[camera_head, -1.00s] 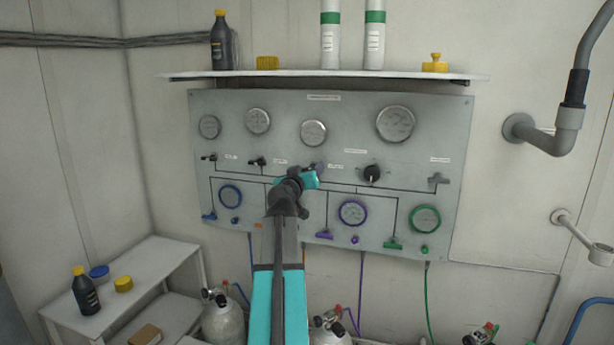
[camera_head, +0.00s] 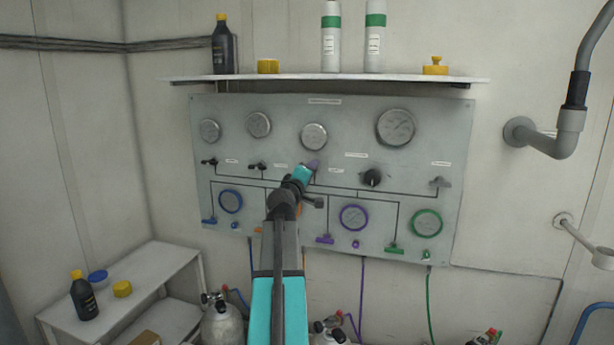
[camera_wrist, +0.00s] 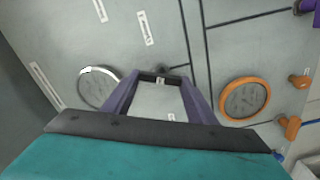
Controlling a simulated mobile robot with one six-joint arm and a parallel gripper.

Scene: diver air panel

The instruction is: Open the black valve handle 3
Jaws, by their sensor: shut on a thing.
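The grey panel (camera_head: 290,105) carries a row of small valve handles. Two black handles show at its left, the first (camera_head: 209,162) and the second (camera_head: 257,166). My gripper (camera_head: 313,165) is at the third place in this row and covers the handle there in the head view. In the wrist view, my purple fingers (camera_wrist: 161,78) are closed in around a small dark handle (camera_wrist: 160,81), black valve handle 3 by its place. Its exact angle is hard to tell.
An orange-rimmed gauge (camera_wrist: 245,101) is close by in the wrist view. A shelf (camera_head: 330,78) with bottles juts out above the panel.

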